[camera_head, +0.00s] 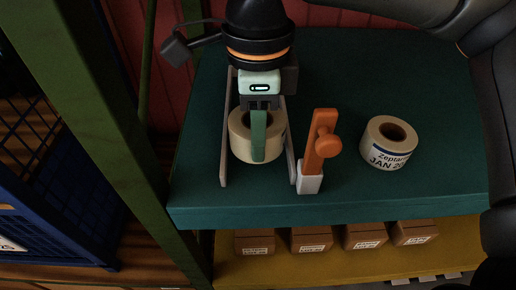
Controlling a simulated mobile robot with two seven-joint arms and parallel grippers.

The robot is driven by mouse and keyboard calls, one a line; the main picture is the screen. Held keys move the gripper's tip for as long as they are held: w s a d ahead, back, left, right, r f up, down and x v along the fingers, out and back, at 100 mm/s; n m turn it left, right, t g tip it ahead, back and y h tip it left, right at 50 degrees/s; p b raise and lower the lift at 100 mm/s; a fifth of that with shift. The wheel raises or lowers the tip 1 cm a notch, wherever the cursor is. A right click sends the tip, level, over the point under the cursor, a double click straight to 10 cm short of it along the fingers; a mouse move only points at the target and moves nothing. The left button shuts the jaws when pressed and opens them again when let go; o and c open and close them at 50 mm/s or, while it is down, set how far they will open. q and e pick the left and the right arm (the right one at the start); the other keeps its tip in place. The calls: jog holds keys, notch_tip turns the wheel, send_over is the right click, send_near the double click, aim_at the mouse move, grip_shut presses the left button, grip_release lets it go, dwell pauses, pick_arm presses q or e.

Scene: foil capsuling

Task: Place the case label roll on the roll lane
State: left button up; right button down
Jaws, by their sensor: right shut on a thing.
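A cream label roll (240,146) stands between the two thin grey side walls of the roll lane (224,150) on the green tabletop. A bit of blue print shows on its right side. My right gripper (262,130) comes down from above and is shut on this roll, with one green finger across its near side. The other finger is hidden, and I cannot tell whether the roll's underside touches the table. A second cream roll (377,155), printed "JAN 20" in dark letters, rests to the right of the lane. My left gripper is out of view.
An orange upright lever with a knob (316,148) on a pale block stands at the lane's near right end. Brown boxes (311,240) line a yellow shelf below the table's front edge. A green post (93,110) and a blue crate (50,205) are at left.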

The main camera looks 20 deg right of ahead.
jog(key=shift+f, duration=1.85)
jog(key=shift+f, duration=0.1)
jog(key=shift+f, duration=0.15)
jog(key=c, duration=0.8)
grip_release()
jog(key=shift+o, duration=0.2)
jog(key=shift+r, duration=0.2)
notch_tip(320, 180, up, 12)
jog(key=shift+r, duration=0.1)
